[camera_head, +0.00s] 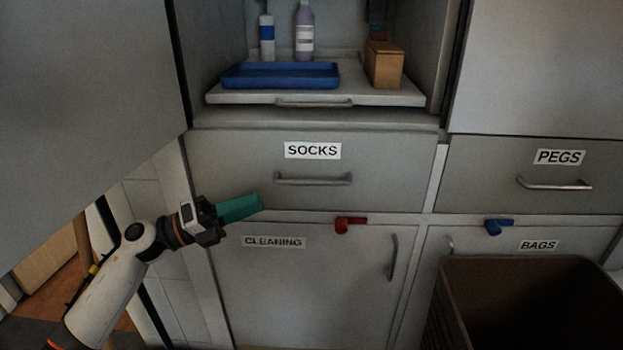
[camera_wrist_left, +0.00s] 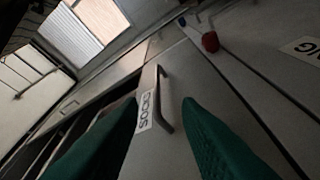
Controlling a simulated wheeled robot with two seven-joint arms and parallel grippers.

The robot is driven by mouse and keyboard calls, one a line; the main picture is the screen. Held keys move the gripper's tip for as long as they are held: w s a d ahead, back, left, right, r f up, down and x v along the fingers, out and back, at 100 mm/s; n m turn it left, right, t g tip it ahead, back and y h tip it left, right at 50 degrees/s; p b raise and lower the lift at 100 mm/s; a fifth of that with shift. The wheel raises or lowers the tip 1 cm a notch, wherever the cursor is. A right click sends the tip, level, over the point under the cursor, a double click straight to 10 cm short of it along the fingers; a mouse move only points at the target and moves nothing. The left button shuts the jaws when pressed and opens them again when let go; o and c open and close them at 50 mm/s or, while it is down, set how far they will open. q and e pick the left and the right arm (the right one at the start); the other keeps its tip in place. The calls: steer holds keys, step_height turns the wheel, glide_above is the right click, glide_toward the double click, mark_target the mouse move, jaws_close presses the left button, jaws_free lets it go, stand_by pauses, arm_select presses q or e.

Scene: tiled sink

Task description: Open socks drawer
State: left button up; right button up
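The grey socks drawer (camera_head: 235,165) is shut in the middle of the head view, with a white SOCKS label (camera_head: 313,150) and a horizontal bar handle (camera_head: 313,180) below it. My left gripper (camera_head: 259,204), with green fingers, is below and left of the handle, apart from it. In the left wrist view the two green fingers (camera_wrist_left: 162,112) are spread with nothing between them. The handle (camera_wrist_left: 158,95) and the SOCKS label (camera_wrist_left: 145,112) show ahead, beyond the fingertips. My right gripper is not in view.
Below is the CLEANING door (camera_head: 300,290) with a red latch (camera_head: 350,224). The PEGS drawer (camera_head: 480,165) is at right, above a blue latch (camera_head: 498,226) and a brown bin (camera_head: 465,300). A shelf above holds a blue tray (camera_head: 280,75). A large grey panel (camera_head: 80,100) fills the upper left.

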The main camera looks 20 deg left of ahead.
arm_select(q)
steer(key=b+x, duration=0.1)
steer(key=x, duration=1)
steer(key=shift+d, duration=0.35)
steer(key=shift+r, duration=0.1)
steer(key=shift+c, duration=0.2)
jaws_close()
